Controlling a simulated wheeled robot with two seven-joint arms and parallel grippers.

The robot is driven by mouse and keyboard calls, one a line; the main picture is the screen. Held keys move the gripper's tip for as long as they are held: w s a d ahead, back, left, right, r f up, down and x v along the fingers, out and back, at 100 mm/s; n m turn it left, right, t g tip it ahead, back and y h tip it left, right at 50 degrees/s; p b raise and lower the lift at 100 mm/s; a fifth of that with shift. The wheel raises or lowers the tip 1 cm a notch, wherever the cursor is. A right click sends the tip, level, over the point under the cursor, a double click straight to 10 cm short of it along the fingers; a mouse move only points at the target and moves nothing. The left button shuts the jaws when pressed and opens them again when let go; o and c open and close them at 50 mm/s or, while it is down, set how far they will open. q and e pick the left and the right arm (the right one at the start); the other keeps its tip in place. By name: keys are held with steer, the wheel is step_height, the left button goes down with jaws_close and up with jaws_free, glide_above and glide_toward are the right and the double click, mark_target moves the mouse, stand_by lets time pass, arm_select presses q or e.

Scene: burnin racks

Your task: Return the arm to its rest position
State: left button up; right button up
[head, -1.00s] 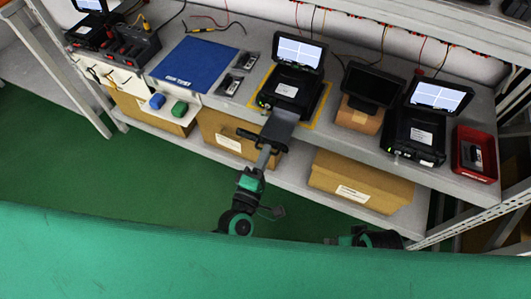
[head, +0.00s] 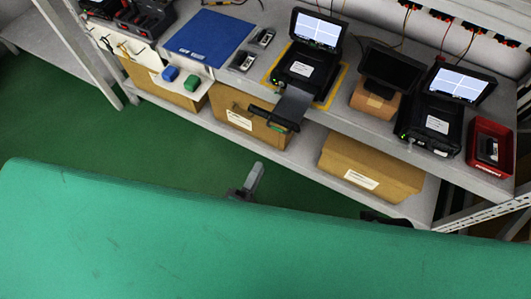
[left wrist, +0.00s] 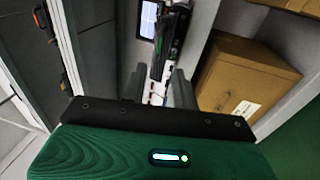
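My left gripper (head: 252,180) shows as a grey finger piece above the teal edge of my own body, in the gap in front of the bench. It is below and apart from the black handle (head: 274,118) at the end of the grey flap (head: 293,103). The flap sticks out from the black tester (head: 298,67) with a lit screen. In the left wrist view the gripper's two grey fingers (left wrist: 158,88) stand apart with nothing held, and the tester is beyond them. My right gripper cannot be made out; only a dark bit of my arm shows at the lower right.
The bench (head: 345,122) holds a blue mat (head: 208,36), a dark monitor (head: 385,68), another tester (head: 437,123) and a red bin (head: 489,147). Cardboard boxes (head: 371,165) fill the lower shelf. Green floor (head: 130,135) is clear at the left.

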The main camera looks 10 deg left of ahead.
arm_select(q)
steer(key=shift+v, duration=1.05)
